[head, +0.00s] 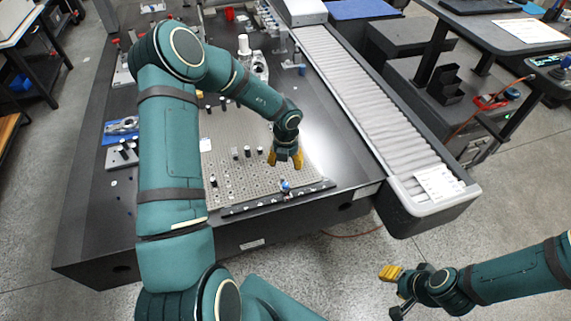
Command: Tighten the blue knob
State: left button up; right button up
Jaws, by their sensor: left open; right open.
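The small blue knob (285,185) sits near the front edge of the perforated fixture plate (240,187), just behind a dark strip along the table front. My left gripper (286,160) points downward with its yellow fingers apart, a little behind and above the knob. It looks empty and does not touch the knob. My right gripper (390,275) is at the lower right, away from the table, over the floor. It is open and holds nothing that I can see. The knob's lower part is too small to make out.
Several black and white posts (236,153) stand on the plate left of my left gripper. A roller conveyor (360,95) runs along the table's right side. Fixtures with metal parts (122,126) lie at the left. The floor in front is clear.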

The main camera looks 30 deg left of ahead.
pick_arm(q)
jog(key=w+a+m+t+y+b, duration=0.1)
jog(key=w+a+m+t+b, duration=0.15)
jog(key=w+m+t, duration=0.5)
jog(key=r+m+g+h+b, duration=0.1)
jog(key=m+g+b, duration=0.7)
jog(key=m, duration=1.2)
send_over(286, 184)
jog(key=shift+n+t, duration=0.25)
notch_tip(286, 184, down, 13)
jog(key=b, duration=0.3)
jog(key=shift+s, duration=0.1)
pick_arm(e)
notch_tip(286, 184, down, 14)
jog(key=s, duration=0.1)
jog(key=shift+s+a+f+g, duration=0.2)
jog(key=shift+g, duration=0.1)
